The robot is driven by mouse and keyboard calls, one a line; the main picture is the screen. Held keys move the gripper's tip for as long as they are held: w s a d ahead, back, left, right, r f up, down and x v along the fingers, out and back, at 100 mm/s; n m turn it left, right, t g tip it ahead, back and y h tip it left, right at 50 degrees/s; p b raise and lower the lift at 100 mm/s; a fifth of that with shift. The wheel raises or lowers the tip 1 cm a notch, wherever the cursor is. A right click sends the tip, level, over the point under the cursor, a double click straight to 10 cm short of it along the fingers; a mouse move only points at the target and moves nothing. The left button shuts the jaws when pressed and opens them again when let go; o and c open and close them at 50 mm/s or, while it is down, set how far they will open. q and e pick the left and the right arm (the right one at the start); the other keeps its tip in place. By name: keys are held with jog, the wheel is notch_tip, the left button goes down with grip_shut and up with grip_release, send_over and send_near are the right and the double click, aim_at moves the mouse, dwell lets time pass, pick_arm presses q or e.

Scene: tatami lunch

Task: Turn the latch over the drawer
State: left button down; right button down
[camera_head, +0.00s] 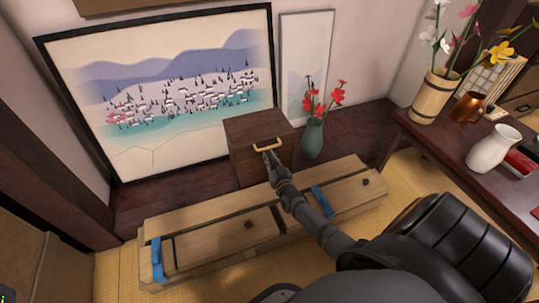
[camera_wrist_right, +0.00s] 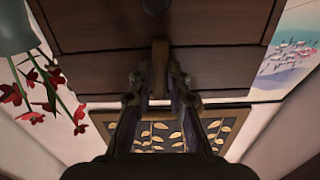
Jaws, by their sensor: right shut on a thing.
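A dark brown wooden box with a drawer (camera_head: 247,160) stands by the wall under the picture. A pale bar, the latch (camera_head: 274,145), crosses the upper front of the box. My right gripper (camera_head: 268,158) reaches this front from below, its tips at the bar. In the right wrist view, its two fingers (camera_wrist_right: 160,88) stand on either side of a short brown bar (camera_wrist_right: 160,62), and they are shut on it. This view shows the box upside down, with a round dark knob (camera_wrist_right: 156,5) on the drawer front. My left gripper is not in view.
A long low wooden chest (camera_head: 200,245) with blue straps lies in front of the box, under my right arm. A green vase (camera_head: 312,138) with red flowers stands close beside the box. A dark table (camera_head: 455,165) with a white jug (camera_head: 492,147) is at the right.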

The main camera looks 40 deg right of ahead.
jog(key=shift+n, duration=0.5)
jog(key=c, duration=1.3)
grip_release()
jog(key=v, duration=1.2)
